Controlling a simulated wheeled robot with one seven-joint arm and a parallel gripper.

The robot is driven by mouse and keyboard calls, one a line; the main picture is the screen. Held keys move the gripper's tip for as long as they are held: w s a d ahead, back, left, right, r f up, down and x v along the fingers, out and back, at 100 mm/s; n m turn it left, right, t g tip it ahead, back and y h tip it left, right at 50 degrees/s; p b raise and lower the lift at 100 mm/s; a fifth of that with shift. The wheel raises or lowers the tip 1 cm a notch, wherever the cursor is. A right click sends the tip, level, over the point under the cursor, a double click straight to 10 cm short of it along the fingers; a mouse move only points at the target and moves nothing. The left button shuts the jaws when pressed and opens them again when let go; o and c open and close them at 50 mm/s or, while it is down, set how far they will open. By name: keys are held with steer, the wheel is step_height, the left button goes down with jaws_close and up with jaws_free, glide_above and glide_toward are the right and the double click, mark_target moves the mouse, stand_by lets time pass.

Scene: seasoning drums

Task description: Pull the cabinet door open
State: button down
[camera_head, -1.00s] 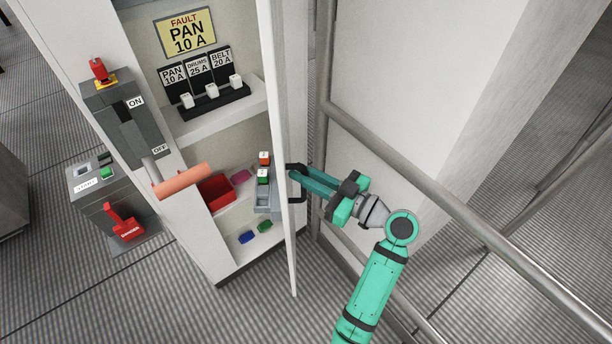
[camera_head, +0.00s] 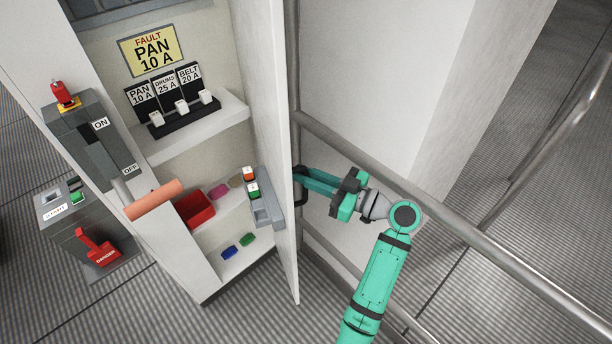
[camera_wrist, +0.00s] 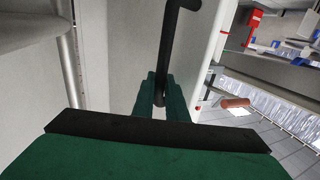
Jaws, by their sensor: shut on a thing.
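The white cabinet door (camera_head: 264,110) stands wide open in the head view, hinged on the right side of the cabinet (camera_head: 205,137). Its black handle (camera_head: 301,197) is on the door's outer face, the right side. My gripper (camera_head: 303,176) is shut on this handle from the right. In the wrist view the black handle (camera_wrist: 172,50) runs down between the green fingers of my gripper (camera_wrist: 158,95), against the pale door edge (camera_wrist: 205,60). The fingertips are partly hidden by the handle and door in the head view.
A metal railing (camera_head: 400,185) runs close behind my gripper and arm. Inside the cabinet are switches (camera_head: 182,107), a red bin (camera_head: 196,208) and coloured pieces. A grey holder (camera_head: 266,208) is on the door's inner face. A lever with a salmon grip (camera_head: 153,200) sticks out at the left.

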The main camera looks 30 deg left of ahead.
steer(key=shift+a, duration=0.1)
steer(key=c, duration=2)
jaws_free()
steer(key=shift+f, duration=0.1)
steer(key=shift+c, duration=0.2)
steer(key=d, duration=1)
steer(key=shift+w+d, duration=0.4)
